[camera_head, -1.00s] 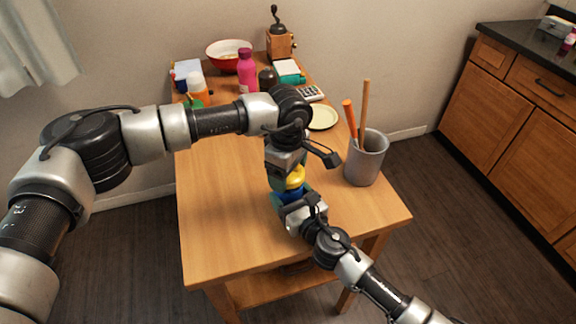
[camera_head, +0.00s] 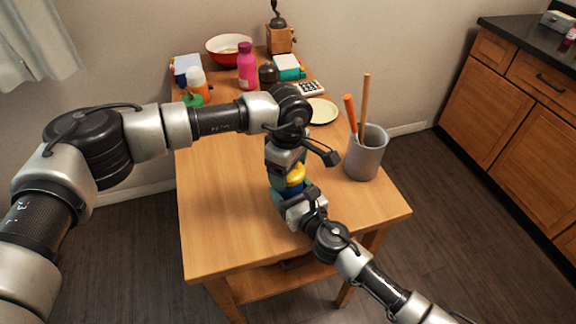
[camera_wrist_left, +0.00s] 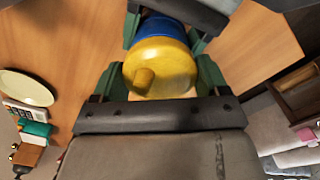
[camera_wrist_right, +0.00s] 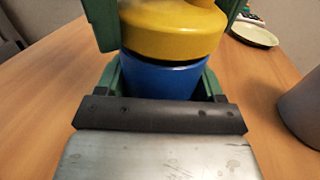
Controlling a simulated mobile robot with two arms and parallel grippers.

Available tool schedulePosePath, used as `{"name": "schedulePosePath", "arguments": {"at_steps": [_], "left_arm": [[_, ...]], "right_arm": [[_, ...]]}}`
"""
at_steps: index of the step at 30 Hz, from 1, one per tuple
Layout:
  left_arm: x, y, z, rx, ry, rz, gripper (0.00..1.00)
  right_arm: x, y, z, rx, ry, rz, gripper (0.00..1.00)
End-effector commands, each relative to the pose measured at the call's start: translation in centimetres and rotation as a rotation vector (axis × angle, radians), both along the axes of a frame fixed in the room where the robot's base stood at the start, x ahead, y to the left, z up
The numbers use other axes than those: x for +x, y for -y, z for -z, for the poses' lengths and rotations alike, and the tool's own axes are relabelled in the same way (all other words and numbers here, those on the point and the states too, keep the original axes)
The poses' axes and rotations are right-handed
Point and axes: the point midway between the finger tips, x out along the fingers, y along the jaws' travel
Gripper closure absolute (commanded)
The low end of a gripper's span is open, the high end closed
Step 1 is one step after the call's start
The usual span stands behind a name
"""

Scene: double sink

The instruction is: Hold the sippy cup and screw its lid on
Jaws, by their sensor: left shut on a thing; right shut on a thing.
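The sippy cup has a blue body (camera_wrist_right: 165,78) and a yellow lid (camera_wrist_left: 160,68) with a short spout. The lid sits on top of the body, upright over the table; it also shows in the head view (camera_head: 295,175). My left gripper (camera_wrist_left: 155,80) comes from above and is shut on the yellow lid, a green finger on each side. My right gripper (camera_wrist_right: 165,75) is lower and shut on the blue body. In the head view the blue body is mostly hidden by the grippers. I cannot tell how tightly the lid is seated.
A grey crock (camera_head: 367,155) with wooden utensils stands right of the grippers. A pale plate (camera_head: 321,111), a calculator (camera_head: 311,88), a pink bottle (camera_head: 246,70), a red bowl (camera_head: 228,48) and a grinder (camera_head: 279,38) are at the back. The table's front left is clear.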

Motion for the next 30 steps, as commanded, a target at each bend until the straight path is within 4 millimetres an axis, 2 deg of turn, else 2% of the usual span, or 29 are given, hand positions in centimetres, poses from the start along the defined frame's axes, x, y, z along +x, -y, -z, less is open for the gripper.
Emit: {"name": "schedulePosePath", "arguments": {"at_steps": [5,6,11,30], "left_arm": [[-0.01,0.01,0.38,0.0,0.0,0.0,0.47],[0.0,0.01,0.36,0.0,0.0,0.001,0.47],[0.01,0.02,0.35,0.0,0.0,0.09,0.47],[0.09,0.14,0.4,0.0,0.001,1.342,0.47]], "right_arm": [[0.0,0.0,0.0,0.0,0.0,0.0,0.75],[0.0,0.0,0.0,0.0,0.0,0.0,0.98],[0.0,0.0,0.0,0.0,0.0,0.0,0.98],[0.0,0.01,0.04,-0.001,-0.001,0.0,0.98]]}}
